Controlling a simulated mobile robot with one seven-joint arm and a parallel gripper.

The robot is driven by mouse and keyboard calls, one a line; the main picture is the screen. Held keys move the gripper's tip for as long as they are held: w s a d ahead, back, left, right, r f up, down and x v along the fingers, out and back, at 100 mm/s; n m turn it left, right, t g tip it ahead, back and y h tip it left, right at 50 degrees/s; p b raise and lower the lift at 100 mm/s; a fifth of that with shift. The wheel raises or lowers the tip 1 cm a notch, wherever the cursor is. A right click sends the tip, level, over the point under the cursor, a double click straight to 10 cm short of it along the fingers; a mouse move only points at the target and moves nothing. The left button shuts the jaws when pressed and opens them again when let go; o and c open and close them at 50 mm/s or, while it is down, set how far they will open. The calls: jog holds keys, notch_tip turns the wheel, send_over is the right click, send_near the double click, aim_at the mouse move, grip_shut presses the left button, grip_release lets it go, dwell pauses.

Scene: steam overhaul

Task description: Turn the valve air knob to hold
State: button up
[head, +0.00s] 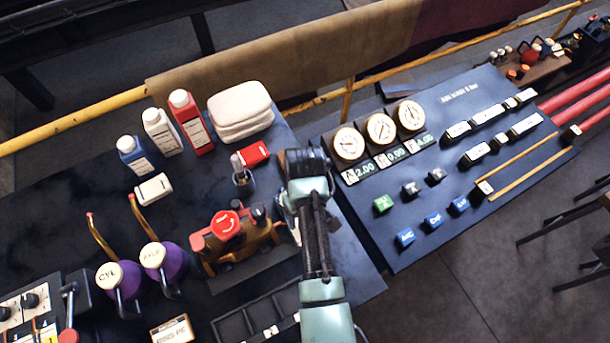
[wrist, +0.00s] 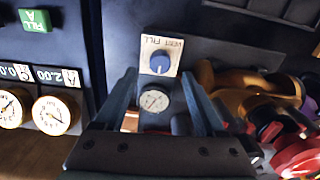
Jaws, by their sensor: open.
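A blue round knob (wrist: 160,63) sits on a small cream plate (wrist: 147,49) lettered FILL and VENT in the wrist view. No HOLD lettering is readable, and I take this as the valve air knob. Its pointer setting is too small to read surely. My gripper (wrist: 158,76) is open and empty, its two fingers apart on either side of the view below the knob. The knob shows beyond the fingertips, apart from them. In the head view my wrist hides the knob, and the fingers cannot be made out.
A small round gauge (wrist: 154,100) shows between my fingers. A brass fitting with a red knob (head: 226,225) stands close beside my arm. The gauge panel (head: 480,70) lies to the right. Bottles and a white cloth stack (head: 240,108) stand behind.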

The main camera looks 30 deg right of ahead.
notch_tip(320, 180, up, 8)
jog(key=b, duration=0.1)
dwell(0.7)
